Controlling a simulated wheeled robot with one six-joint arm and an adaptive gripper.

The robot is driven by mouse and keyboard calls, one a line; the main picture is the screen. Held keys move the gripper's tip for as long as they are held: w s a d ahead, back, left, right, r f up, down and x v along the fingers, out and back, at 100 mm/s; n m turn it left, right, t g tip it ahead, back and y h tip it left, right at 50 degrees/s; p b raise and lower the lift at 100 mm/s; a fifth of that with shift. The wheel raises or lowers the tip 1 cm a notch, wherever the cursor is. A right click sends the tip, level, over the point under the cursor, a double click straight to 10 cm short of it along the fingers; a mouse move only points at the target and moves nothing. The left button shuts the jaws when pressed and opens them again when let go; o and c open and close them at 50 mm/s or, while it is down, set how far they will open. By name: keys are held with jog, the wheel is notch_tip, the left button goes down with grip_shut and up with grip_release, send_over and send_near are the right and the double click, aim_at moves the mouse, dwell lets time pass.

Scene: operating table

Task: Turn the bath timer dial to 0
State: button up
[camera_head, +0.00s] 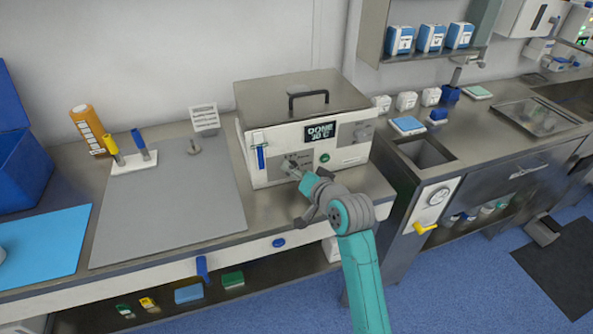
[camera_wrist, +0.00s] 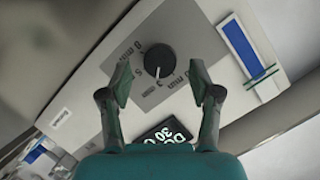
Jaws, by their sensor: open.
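The bath (camera_head: 250,170) is a white box with a metal lid and a dark display reading "DONE" and "30 C" (camera_head: 319,133). In the wrist view the timer dial (camera_wrist: 158,60) is a round black knob on a grey panel with minute marks around it. A light pointer line on it points down in the picture, away from the mark that looks like "0 min" at upper left. My gripper (camera_wrist: 161,80) is open, its fingers on either side below the dial, with no clear contact.
A blue-handled slider (camera_head: 261,157) is on the bath's front left, and a green button (camera_head: 325,158) is right of the dial area. A black handle (camera_head: 308,97) is on the lid. A grey mat (camera_head: 165,215) leaves mostly free room to the left; a sink (camera_head: 425,152) is right.

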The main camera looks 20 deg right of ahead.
jog(key=shift+w+a+f, duration=0.15)
jog(key=shift+w+f, duration=0.05)
jog(key=shift+w, duration=0.3)
jog(key=c, duration=1.1)
jog(key=shift+c, duration=0.2)
jog(key=shift+n, duration=0.3)
jog(key=n+h, duration=0.2)
jog(key=shift+a+r+n, duration=0.1)
jog(key=shift+a+n, duration=0.15)
jog(key=shift+n, duration=0.05)
jog(key=n+h, duration=0.2)
jog(key=n, duration=0.1)
jog(key=shift+a+n, duration=0.15)
jog(key=shift+n, duration=0.25)
jog(key=shift+h, duration=0.3)
